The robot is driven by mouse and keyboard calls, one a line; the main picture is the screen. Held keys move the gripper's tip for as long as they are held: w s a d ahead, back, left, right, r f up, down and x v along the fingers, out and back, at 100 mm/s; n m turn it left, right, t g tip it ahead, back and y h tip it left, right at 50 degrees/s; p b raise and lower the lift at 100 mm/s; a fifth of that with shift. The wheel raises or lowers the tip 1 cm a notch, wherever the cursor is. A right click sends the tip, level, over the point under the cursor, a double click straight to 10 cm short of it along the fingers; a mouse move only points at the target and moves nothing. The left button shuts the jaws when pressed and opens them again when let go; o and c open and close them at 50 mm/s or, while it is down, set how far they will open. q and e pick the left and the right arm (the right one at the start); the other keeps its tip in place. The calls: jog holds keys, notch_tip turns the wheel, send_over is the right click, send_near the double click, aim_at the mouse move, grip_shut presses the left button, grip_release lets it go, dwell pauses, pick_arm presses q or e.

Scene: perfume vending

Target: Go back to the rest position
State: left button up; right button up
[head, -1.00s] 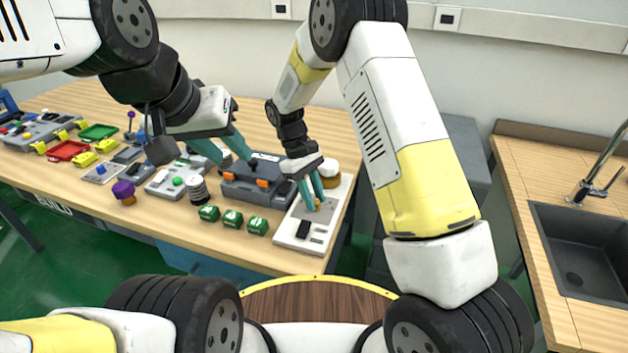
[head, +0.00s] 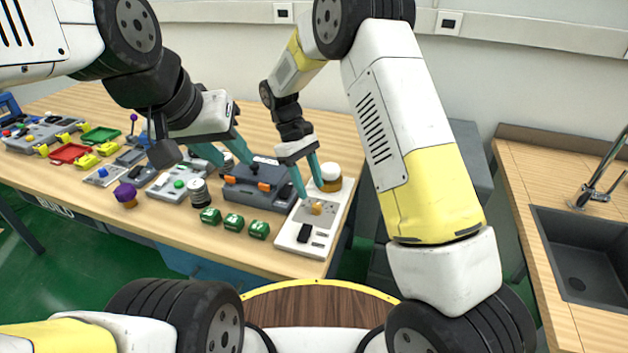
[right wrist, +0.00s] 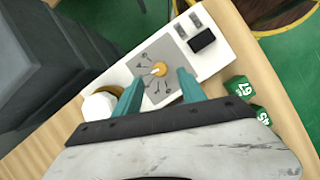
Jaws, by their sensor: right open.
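The white vending panel (head: 290,238) lies at the right end of the wooden table, with a grey dial plate and a small orange knob (head: 317,208). In the right wrist view the knob (right wrist: 159,69) shows beyond and between the fingertips. My right gripper (head: 310,187) is open and empty above the dial plate, apart from the knob. My left gripper (head: 232,161) is open over the table, above and behind the grey box (head: 262,192) area; nothing shows between its fingers.
A white-lidded jar (head: 331,178) stands at the panel's back, a black block (head: 304,233) at its front. Several green cubes (head: 233,221) line the table's front. A purple-topped item (head: 125,194), coloured trays and small devices fill the left. A sink counter (head: 520,180) is at right.

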jog(key=shift+v, duration=1.2)
jog(key=s+d+r+m+t+y, duration=0.2)
jog(key=s+d+r, duration=0.25)
jog(key=r, duration=0.35)
jog(key=s+d+r+m+t+y, duration=0.1)
jog(key=s+d+r+m+y, duration=0.15)
jog(key=d+r, duration=0.45)
jog(key=s+d+r+m+t, duration=0.2)
jog(key=s+t, duration=0.1)
jog(key=s, duration=0.4)
jog(key=s+d+r+m+t+y, duration=0.1)
jog(key=s+d+r+m+t, duration=0.2)
jog(key=s, duration=0.5)
jog(key=shift+d, duration=0.25)
